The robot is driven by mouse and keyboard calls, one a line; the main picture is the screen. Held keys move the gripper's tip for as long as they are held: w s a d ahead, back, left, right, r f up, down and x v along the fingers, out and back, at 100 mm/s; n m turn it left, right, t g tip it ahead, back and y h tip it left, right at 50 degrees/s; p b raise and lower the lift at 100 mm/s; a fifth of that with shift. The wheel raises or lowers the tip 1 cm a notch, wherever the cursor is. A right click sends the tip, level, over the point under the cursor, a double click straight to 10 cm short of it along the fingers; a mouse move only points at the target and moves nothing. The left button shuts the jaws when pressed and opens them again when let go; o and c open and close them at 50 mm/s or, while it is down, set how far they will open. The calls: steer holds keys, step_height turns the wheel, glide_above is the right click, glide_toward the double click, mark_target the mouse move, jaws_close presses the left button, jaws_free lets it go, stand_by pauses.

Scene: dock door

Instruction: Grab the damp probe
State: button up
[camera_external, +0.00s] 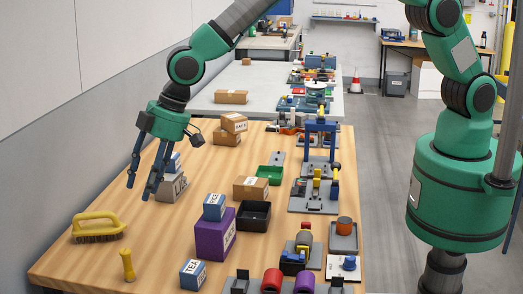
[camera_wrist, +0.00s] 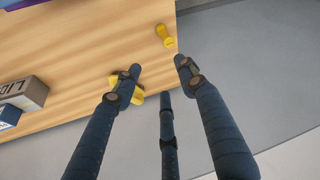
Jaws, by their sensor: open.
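A small yellow probe-like piece with a wider head (camera_external: 127,265) stands at the near left of the wooden table; I take it for the damp probe. It shows in the wrist view (camera_wrist: 167,36) near the table edge, beyond my fingertips. My gripper (camera_external: 139,190) is open and empty, above the left part of the table, farther back than the probe. In the wrist view its dark fingers (camera_wrist: 158,66) are spread. The yellow-handled brush (camera_external: 97,227) lies left of the probe, and a finger partly hides it in the wrist view (camera_wrist: 137,98).
The wooden table (camera_external: 165,235) is bare around the probe. A purple box (camera_external: 213,236) with a blue-white box (camera_external: 214,207) on top stands to the right. Another blue-white box (camera_external: 192,275) is nearer. A grey box (camera_external: 171,189) stands beside my fingers. Grey floor (camera_wrist: 240,50) lies past the table edge.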

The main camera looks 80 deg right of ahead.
glide_toward(127, 250)
steer(key=r, duration=0.2)
steer(key=shift+s, duration=0.2)
steer(key=shift+f, duration=0.2)
steer(key=shift+x, duration=4.1)
steer(key=shift+f, duration=0.15)
steer(key=shift+p+x, duration=0.35)
steer(key=shift+x, duration=2.1)
steer(key=shift+s+d+f, duration=0.1)
jaws_close()
